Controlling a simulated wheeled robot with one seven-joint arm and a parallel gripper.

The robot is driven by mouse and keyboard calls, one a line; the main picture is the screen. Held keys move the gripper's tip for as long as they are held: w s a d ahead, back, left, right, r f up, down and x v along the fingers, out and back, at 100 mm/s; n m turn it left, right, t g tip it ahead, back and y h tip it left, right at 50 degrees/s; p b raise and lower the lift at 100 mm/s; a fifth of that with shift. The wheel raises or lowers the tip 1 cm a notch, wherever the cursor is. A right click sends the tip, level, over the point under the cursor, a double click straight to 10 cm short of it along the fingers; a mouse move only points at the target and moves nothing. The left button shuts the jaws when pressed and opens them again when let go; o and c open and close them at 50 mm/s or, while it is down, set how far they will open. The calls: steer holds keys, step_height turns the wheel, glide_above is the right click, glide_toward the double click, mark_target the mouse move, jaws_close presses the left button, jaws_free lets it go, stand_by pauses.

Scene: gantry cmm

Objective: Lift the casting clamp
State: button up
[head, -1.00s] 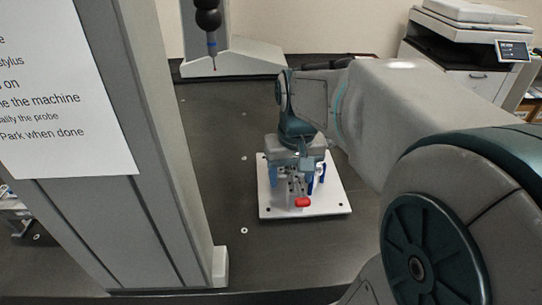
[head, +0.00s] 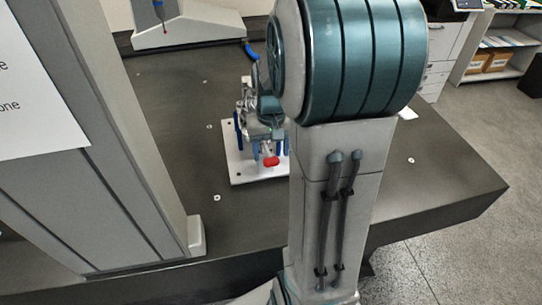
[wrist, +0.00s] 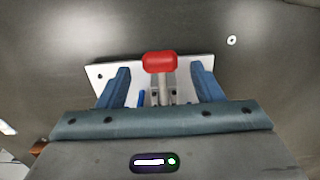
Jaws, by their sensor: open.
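The casting clamp shows as a red-tipped handle (head: 270,161) with grey metal parts, on a white fixture plate (head: 241,173) on the dark table. In the wrist view the red tip (wrist: 160,62) lies beyond the fingertips, near the plate's far edge. The metal clamp body (wrist: 164,93) is between the fingers. My gripper (wrist: 162,82) is open, one blue finger on each side of the clamp; I see no contact. In the head view my gripper (head: 262,133) is over the plate, partly hidden by my arm, which also covers the plate's right side.
A grey machine column with a paper sign (head: 35,90) stands at the left. A probe stylus (head: 160,12) hangs at the back over a pale machine base (head: 190,32). The table (head: 430,190) is mostly clear at the right. A shelf with boxes (head: 497,62) stands beyond.

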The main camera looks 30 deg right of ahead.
mark_target(269, 155)
steer(key=shift+f, duration=1.3)
